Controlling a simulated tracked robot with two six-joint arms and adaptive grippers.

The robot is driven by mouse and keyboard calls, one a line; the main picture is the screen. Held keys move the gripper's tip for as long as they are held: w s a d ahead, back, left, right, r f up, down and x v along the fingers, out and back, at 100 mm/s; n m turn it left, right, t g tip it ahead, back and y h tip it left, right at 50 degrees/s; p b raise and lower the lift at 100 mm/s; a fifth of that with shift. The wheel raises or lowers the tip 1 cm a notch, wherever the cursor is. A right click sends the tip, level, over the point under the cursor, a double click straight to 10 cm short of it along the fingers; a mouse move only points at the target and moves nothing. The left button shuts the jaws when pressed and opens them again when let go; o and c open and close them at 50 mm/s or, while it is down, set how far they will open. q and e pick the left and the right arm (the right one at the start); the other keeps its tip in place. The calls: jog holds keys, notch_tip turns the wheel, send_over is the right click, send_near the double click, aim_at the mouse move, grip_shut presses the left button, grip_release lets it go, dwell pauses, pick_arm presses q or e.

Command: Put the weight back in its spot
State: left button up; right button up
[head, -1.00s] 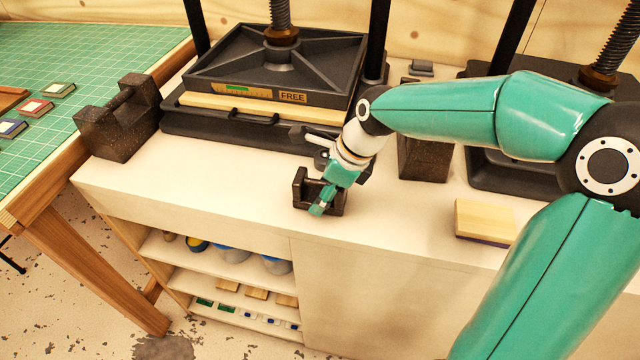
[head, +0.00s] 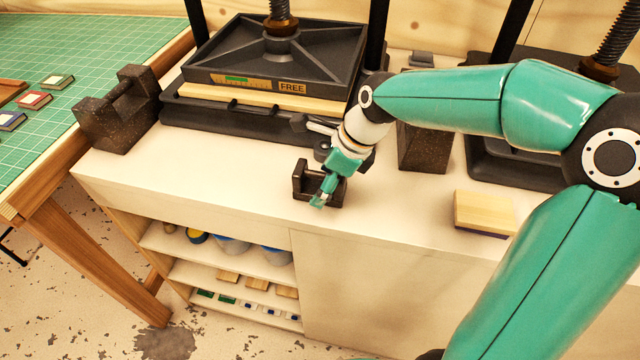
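A small dark weight (head: 300,184) with an upright end and a low body sits on the pale bench top, in front of the left press. My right gripper (head: 321,199) reaches down over it, with its teal fingers across the weight's middle. The fingers hide the handle area, so I cannot tell whether they are open or shut on it. A larger dark speckled weight (head: 118,120) with a handle bar stands at the bench's left end. Another dark speckled block (head: 424,150) stands behind my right arm, partly hidden. My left gripper is not in view.
The left press (head: 270,70) bears a "FREE" label and has a lever sticking out near my wrist. A pale wooden block (head: 484,211) lies on the bench at right. The bench front (head: 190,170) is clear at left. A green cutting mat (head: 90,50) covers the left table.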

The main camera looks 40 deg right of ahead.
jog(key=p+v, duration=0.1)
jog(key=v, duration=1)
jog(key=shift+d, duration=0.1)
